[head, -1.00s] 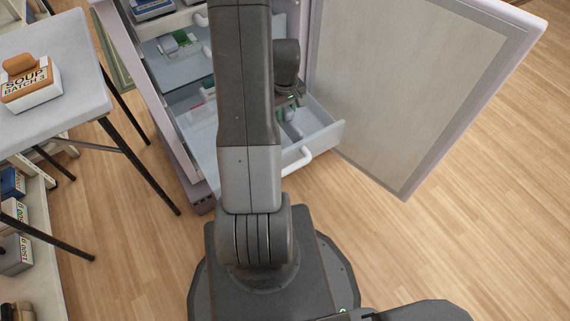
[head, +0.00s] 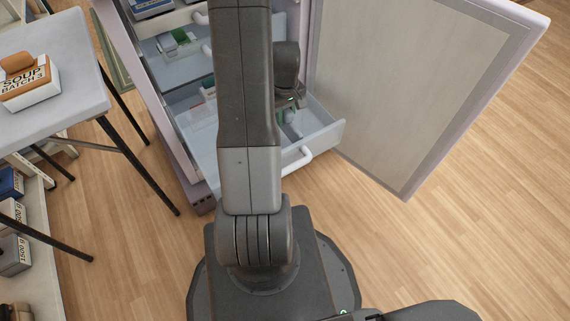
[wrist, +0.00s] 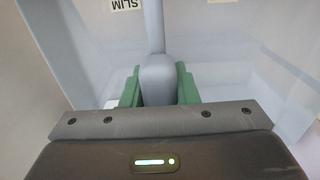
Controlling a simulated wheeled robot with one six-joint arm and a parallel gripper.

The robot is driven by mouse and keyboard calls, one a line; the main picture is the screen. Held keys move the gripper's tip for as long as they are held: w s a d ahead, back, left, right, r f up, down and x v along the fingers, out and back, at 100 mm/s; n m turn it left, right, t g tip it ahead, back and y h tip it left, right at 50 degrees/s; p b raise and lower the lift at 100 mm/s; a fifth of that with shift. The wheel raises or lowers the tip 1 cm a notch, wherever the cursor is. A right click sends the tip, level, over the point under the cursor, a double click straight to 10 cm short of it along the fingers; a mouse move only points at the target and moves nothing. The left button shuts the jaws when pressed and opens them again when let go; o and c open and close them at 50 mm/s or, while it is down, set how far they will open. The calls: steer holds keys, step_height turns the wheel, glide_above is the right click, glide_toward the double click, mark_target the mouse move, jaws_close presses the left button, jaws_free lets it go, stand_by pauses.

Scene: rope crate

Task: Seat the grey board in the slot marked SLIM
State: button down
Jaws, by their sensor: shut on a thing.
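My gripper (wrist: 158,92) has green fingers closed on both sides of a pale grey-blue piece, which looks like the grey board (wrist: 157,72) seen nearly edge-on. In the wrist view a narrow strip runs up from it; I cannot tell whether that is the board or a divider. The upside-down SLIM label (wrist: 126,4) is at the top, left of the strip. In the head view the gripper (head: 290,110) is at the open lower drawer (head: 327,137), partly behind my arm. The board is not clear there. How deep it sits cannot be told.
An open cabinet door (head: 410,90) stands to the right. Another drawer (head: 185,48) is above the lower one. A table (head: 75,75) with a soup box (head: 32,85) is at left, above shelved boxes (head: 12,255). The floor at right is clear.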

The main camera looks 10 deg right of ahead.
steer(key=shift+f+b, duration=1.4)
steer(key=shift+f, duration=0.5)
stand_by(1.2)
steer(key=c, duration=1.1)
jaws_free()
steer(key=shift+o, duration=0.2)
step_height(320, 180, up, 14)
steer(key=p, duration=0.4)
steer(key=shift+f, duration=0.1)
